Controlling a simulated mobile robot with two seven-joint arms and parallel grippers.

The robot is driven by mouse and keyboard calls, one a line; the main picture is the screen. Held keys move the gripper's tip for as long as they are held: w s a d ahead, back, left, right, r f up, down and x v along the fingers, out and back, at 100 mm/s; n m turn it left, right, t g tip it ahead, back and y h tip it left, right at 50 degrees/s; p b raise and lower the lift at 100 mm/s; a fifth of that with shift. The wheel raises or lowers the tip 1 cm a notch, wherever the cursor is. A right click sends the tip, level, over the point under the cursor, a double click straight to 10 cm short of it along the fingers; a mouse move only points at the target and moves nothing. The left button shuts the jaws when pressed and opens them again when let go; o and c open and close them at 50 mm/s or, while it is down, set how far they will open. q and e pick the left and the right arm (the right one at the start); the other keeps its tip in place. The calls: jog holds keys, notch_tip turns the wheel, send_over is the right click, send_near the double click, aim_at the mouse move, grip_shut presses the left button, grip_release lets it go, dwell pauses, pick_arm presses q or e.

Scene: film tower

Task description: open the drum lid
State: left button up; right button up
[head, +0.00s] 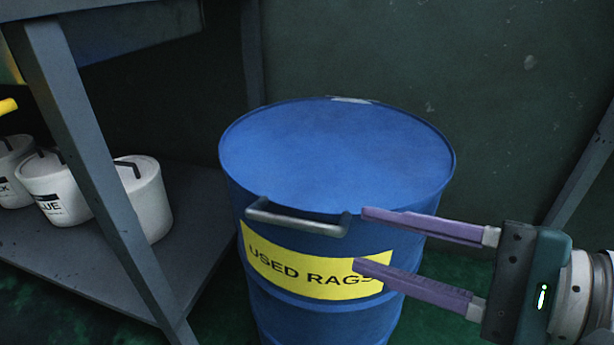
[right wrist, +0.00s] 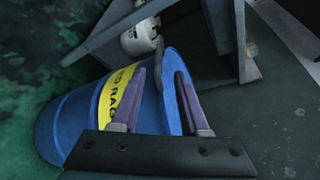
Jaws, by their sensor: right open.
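A blue drum (head: 300,318) stands on the green floor with a yellow "USED RAGS" label (head: 315,276). Its blue lid (head: 335,150) lies flat and closed on top. A grey bar handle (head: 296,221) sticks out at the lid's front edge. My right gripper (head: 360,238) is open and empty, its purple fingers pointing left, just right of the handle. One finger is near handle height, the other lower in front of the label. My left gripper is not in view.
A grey metal shelf with a slanting post (head: 95,165) stands left of the drum. White labelled pots (head: 145,200) sit on its lower board (head: 60,252). A dark green wall (head: 500,100) is close behind, and a grey post (head: 585,160) is at the right.

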aim_at(305, 226)
jog(key=b+x, duration=0.1)
jog(key=x, duration=0.4)
jog(key=b+x, duration=0.2)
jog(key=x, duration=0.3)
jog(key=shift+s+a, duration=0.25)
jog(key=shift+c, duration=0.4)
grip_shut()
dwell(0.5)
